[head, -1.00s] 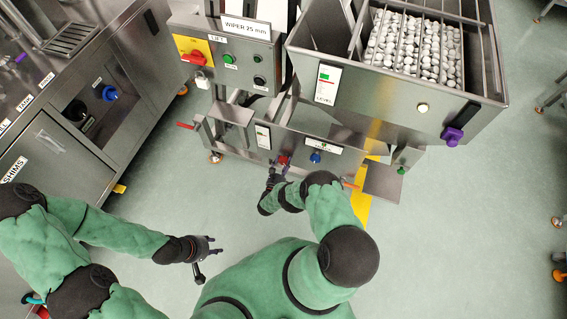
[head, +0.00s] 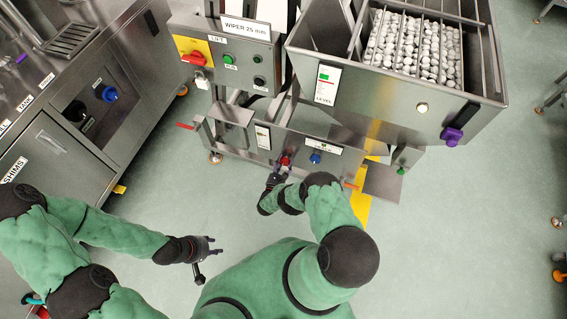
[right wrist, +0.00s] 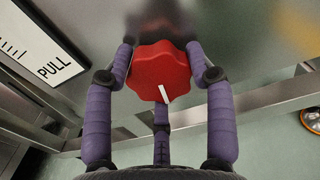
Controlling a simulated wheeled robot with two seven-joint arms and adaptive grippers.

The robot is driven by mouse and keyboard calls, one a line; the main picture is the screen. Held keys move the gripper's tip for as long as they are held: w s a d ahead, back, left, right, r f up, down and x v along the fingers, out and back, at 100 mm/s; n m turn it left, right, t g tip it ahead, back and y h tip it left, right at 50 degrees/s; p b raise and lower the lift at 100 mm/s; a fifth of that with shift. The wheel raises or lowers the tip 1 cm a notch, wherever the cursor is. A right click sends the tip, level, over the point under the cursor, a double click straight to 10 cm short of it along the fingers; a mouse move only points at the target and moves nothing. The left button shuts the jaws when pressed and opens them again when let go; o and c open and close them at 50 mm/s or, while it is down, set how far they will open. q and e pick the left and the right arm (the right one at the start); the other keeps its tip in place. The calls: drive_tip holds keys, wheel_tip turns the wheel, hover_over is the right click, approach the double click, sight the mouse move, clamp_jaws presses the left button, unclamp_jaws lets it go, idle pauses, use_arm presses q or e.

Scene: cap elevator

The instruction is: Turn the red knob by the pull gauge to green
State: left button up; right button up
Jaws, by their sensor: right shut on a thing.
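The red knob (head: 284,161) is on the steel front panel, between the pull gauge (head: 262,137) and a blue knob. In the right wrist view the lobed red knob (right wrist: 158,70) carries a white pointer mark at its lower right edge, and the gauge's PULL label (right wrist: 50,60) is at upper left. My right gripper (head: 281,170) is at the red knob. In the right wrist view its purple fingers (right wrist: 160,85) close around the knob from left, right and below. My left gripper (head: 212,247) is open and empty over the floor. No green mark by the knob shows clearly.
A blue knob (head: 315,157) sits right of the red one. A green button (head: 401,170) is further right on the machine. A red lever (head: 186,126) sticks out at left. A hopper of white caps (head: 420,45) stands above. The floor between the cabinet and machine is clear.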

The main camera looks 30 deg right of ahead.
drive_tip(key=shift+s+f+g, duration=0.3)
drive_tip(key=shift+f, duration=0.1)
drive_tip(key=o, duration=1.2)
drive_tip(key=shift+w, duration=0.1)
drive_tip(key=shift+r, duration=0.1)
drive_tip(key=shift+a, duration=0.2)
drive_tip(key=v, duration=1.1)
drive_tip(key=shift+s+a, duration=0.15)
drive_tip(key=shift+s, duration=0.25)
